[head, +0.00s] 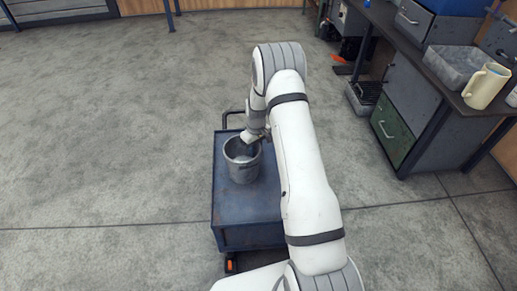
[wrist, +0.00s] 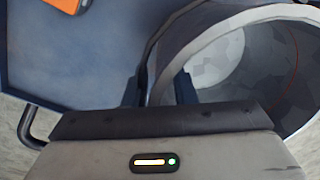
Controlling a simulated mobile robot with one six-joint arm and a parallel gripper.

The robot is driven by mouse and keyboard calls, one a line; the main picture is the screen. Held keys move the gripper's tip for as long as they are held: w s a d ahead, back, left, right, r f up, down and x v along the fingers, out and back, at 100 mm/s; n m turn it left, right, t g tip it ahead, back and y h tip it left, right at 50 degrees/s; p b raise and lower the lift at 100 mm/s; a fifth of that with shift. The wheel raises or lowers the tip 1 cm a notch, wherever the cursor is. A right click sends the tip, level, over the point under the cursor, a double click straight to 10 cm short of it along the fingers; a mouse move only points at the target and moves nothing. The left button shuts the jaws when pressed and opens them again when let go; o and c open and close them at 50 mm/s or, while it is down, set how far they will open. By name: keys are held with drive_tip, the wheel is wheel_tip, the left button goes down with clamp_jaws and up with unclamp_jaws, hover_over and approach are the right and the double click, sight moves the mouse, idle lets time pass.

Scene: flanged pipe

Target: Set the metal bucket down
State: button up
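The grey metal bucket (head: 240,174) is upright in the head view and appears to rest on the top of the blue cart (head: 235,215). In the wrist view the bucket (wrist: 290,60) fills the upper right, its open mouth and inside showing. My gripper (head: 256,139) is at the bucket's rim on the far right side. In the wrist view my gripper (wrist: 160,90) has one finger outside the bucket wall and one inside. The fingers stand apart with the rim between them, and a gap shows beside the outer finger. The fingertips are partly hidden.
A workbench (head: 440,85) with a grey bin (head: 455,66) and a cream mug (head: 485,86) stands at the right. Open concrete floor lies to the left.

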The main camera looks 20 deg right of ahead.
drive_tip(key=s+a+r+m+p, duration=0.1)
drive_tip(key=s+r, duration=0.2)
drive_tip(key=r, duration=0.8)
drive_tip(key=s+a+r+p, duration=0.1)
drive_tip(key=s+r+p, duration=0.1)
drive_tip(key=r, duration=0.9)
drive_tip(key=s+r+m, duration=0.1)
drive_tip(key=s+r, duration=0.3)
drive_tip(key=s, duration=0.5)
drive_tip(key=s+a+r+m+t, duration=0.1)
drive_tip(key=s+r, duration=0.3)
drive_tip(key=s, duration=0.6)
drive_tip(key=s+a+r+m, duration=0.1)
drive_tip(key=s+r, duration=0.3)
drive_tip(key=s, duration=0.6)
drive_tip(key=shift+a+r+m+t+h, duration=0.2)
drive_tip(key=shift+r+m+t+h, duration=0.15)
drive_tip(key=shift+m, duration=0.15)
drive_tip(key=shift+w, duration=0.15)
